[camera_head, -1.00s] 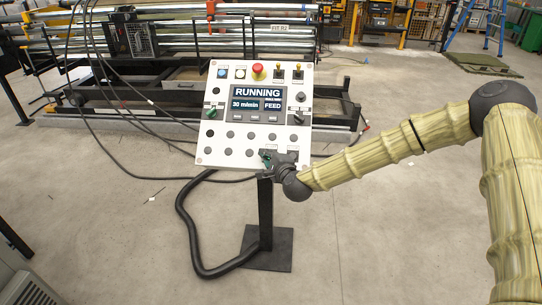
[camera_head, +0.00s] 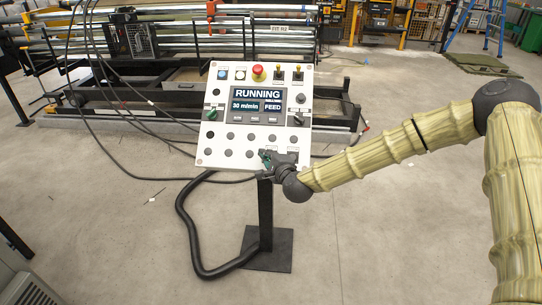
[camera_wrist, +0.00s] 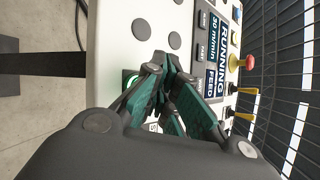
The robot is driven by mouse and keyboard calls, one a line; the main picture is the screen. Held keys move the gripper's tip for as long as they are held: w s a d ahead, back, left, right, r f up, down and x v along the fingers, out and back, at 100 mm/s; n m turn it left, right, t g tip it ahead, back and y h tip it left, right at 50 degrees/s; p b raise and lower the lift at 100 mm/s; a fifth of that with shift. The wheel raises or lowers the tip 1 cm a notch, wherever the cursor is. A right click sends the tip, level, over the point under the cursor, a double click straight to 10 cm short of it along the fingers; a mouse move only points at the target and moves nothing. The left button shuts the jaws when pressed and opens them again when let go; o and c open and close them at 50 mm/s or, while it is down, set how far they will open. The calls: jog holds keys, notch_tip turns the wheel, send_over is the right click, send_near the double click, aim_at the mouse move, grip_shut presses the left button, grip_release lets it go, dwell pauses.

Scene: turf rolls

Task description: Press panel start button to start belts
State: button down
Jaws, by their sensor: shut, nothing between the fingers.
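The white control panel (camera_head: 207,157) stands tilted on a black post, with its display (camera_head: 257,103) reading "RUNNING", "30 m/min" and "FEED". My gripper (camera_head: 266,156) is at the panel's lower right, its fingers shut and empty. In the wrist view the gripper (camera_wrist: 165,62) has its fingertips close over the panel face. A green-lit button (camera_wrist: 130,79) shows partly beside the fingers, the rest hidden behind them. I cannot tell whether the fingertips touch it. The display also shows in the wrist view (camera_wrist: 217,50).
A red mushroom button (camera_head: 258,71) sits at the panel's top, between white and blue buttons and yellow-tipped toggles. A roller machine (camera_head: 180,30) stands behind, with black cables hanging in front. A thick black hose (camera_head: 188,235) curves on the floor by the post's base plate (camera_head: 270,252).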

jog(key=shift+r, duration=0.1)
jog(key=s+r, duration=0.1)
jog(key=s+r+p, duration=0.2)
jog(key=shift+s+a+r, duration=0.1)
jog(key=shift+a+r, duration=0.2)
jog(key=shift+r, duration=0.05)
dwell(0.4)
dwell(0.6)
jog(key=s+f+n+g+p, duration=0.2)
jog(key=s+f+n+g, duration=0.65)
jog(key=s+f, duration=1.55)
jog(key=s+d+f+n+g+h, duration=0.1)
jog(key=s+d+f+n+g, duration=0.1)
jog(key=s+d, duration=0.4)
jog(key=s+d+f+n+g+h+p, duration=0.1)
jog(key=s+d+n, duration=0.3)
jog(key=s, duration=0.8)
jog(key=s+d+f+n+g+h, duration=0.3)
jog(key=s+d, duration=0.5)
jog(key=s, duration=0.2)
jog(key=shift+f+p, duration=0.3)
jog(key=shift+f, duration=0.05)
jog(key=shift+w+g, duration=0.1)
jog(key=shift+g, duration=0.15)
